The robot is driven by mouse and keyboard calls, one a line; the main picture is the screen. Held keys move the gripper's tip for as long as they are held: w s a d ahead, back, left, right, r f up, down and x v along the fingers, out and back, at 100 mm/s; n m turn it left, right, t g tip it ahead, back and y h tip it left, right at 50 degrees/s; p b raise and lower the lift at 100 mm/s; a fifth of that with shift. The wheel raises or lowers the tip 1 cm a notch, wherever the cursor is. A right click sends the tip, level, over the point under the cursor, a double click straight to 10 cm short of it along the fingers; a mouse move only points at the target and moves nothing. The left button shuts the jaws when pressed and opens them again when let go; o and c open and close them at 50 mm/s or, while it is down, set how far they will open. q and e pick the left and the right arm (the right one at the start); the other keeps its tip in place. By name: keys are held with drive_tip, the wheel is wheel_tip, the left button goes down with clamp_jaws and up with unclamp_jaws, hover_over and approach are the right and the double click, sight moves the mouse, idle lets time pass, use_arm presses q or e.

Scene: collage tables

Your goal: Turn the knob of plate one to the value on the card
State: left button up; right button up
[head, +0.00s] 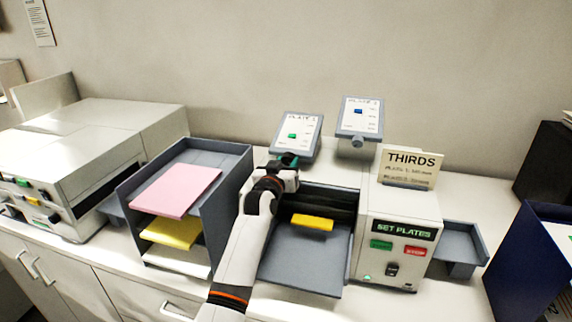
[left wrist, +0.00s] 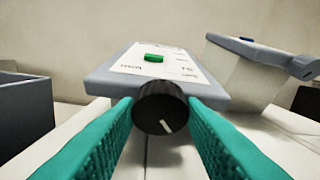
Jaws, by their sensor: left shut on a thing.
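Plate one (head: 297,128) is a tilted grey panel with a white face and a green marker; it also shows in the left wrist view (left wrist: 105,82). Its black round knob (left wrist: 160,108) has a white pointer line that points down and slightly right. My left gripper (head: 287,160) has its teal fingers on both sides of the knob and is shut on it. In the head view the gripper hides the knob. The card (head: 411,168) reads THIRDS, with smaller lines for the plates too blurred to read surely. My right gripper is not in view.
A second plate (head: 360,118) with a blue marker and a grey knob stands to the right. A machine (head: 397,210) with a SET PLATES display stands below the card. A paper rack (head: 212,217) is left of my arm.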

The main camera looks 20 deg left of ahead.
use_arm(q)
drive_tip(key=shift+d+f+m+y+b, duration=0.15)
drive_tip(key=shift+m+y+b, duration=0.2)
drive_tip(key=shift+m+y, duration=0.7)
drive_tip(key=shift+m+y+b, duration=0.45)
drive_tip(key=shift+m+b, duration=0.2)
drive_tip(key=shift+m+y+b, duration=0.3)
drive_tip(key=shift+m+b, duration=0.2)
drive_tip(key=shift+b, duration=0.1)
drive_tip(key=o, duration=1)
drive_tip(key=shift+s, duration=0.1)
